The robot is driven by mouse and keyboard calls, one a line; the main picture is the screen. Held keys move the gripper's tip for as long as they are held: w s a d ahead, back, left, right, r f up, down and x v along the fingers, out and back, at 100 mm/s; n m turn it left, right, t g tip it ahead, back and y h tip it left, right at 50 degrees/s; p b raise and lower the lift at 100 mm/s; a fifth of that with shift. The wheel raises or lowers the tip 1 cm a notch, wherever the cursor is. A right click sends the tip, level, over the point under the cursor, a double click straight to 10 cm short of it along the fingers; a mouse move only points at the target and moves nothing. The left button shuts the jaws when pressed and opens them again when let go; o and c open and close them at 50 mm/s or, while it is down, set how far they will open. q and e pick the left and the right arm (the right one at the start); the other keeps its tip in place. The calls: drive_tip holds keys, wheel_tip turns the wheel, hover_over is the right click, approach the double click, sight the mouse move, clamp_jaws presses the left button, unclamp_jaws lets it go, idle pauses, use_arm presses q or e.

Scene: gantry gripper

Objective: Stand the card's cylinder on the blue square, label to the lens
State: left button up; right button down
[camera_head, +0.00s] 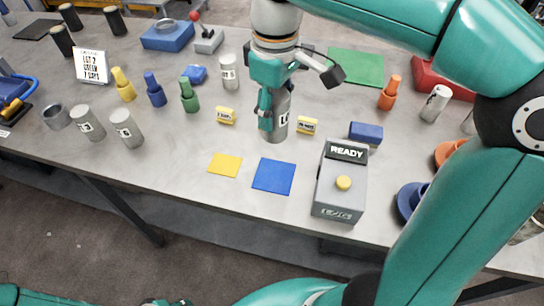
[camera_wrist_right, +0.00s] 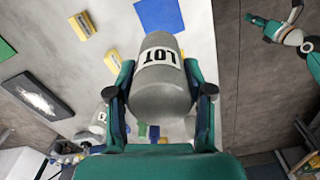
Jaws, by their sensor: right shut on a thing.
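My right gripper (camera_head: 268,108) is shut around a grey cylinder (camera_head: 280,112), upright at the middle of the table. Its white label shows "LO" beside the finger; the right wrist view shows "LOT" on the cylinder (camera_wrist_right: 162,92), with no number readable. I cannot tell whether its base touches the table. The blue square (camera_head: 273,176) lies bare just in front of it and also shows in the right wrist view (camera_wrist_right: 160,14). The card (camera_head: 91,66) at the back left reads "LOT 2 GREEN 7 DAYS". My left gripper (camera_wrist_right: 275,14) looks open and empty, away from the table.
A yellow square (camera_head: 225,165) lies left of the blue one, and a grey READY box (camera_head: 340,185) with a yellow button stands right. Small yellow blocks (camera_head: 226,115) (camera_head: 307,125) flank the held cylinder. Other grey cylinders (camera_head: 127,128) (camera_head: 229,72) and coloured bottles (camera_head: 189,97) stand around.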

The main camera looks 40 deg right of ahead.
wheel_tip(320, 180, down, 15)
drive_tip(key=shift+w+r+b, duration=0.1)
drive_tip(key=shift+r+b, duration=0.05)
drive_tip(key=shift+b, duration=0.35)
drive_tip(key=shift+c, duration=2.3)
unclamp_jaws()
wheel_tip(320, 180, up, 12)
drive_tip(key=shift+r+p, duration=0.1)
drive_tip(key=shift+p, duration=0.45)
